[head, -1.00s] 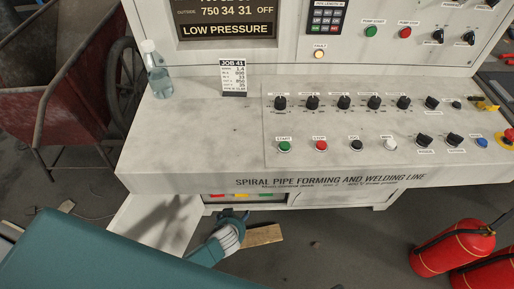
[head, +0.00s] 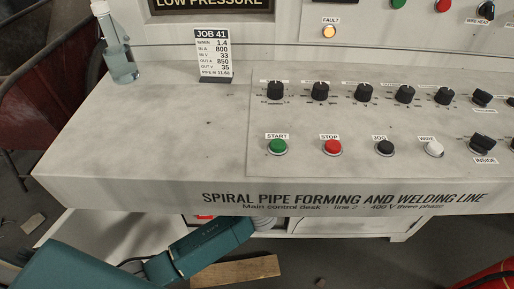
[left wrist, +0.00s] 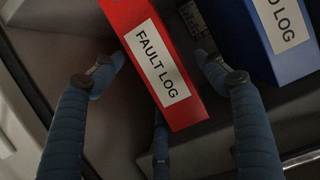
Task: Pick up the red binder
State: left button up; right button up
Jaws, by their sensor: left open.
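In the left wrist view the red binder (left wrist: 155,62) stands tilted in the picture, with a white label reading FAULT LOG. My left gripper (left wrist: 162,72) is open, with one finger on each side of the red binder and a visible gap at both sides. A third finger shows below the binder, partly hidden by it. In the head view my left arm reaches under the desk front, and its gripper is hidden there. A small bit of red (head: 205,217) shows under the desk edge. My right gripper is in neither view.
A blue binder (left wrist: 284,35) stands close to the right of the red one. The control desk (head: 130,150) overhangs my left arm. A wooden board (head: 235,272) lies on the floor. A bottle (head: 121,62) and a job card (head: 213,55) stand on the desk.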

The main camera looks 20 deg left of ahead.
pick_arm(q)
jog(key=b+x, duration=0.1)
jog(key=x, duration=0.6)
jog(key=shift+w+a, duration=0.15)
jog(key=shift+w, duration=0.05)
jog(key=c, duration=1.5)
jog(key=shift+r, duration=0.1)
jog(key=c, duration=0.3)
jog(key=shift+w+r, duration=0.1)
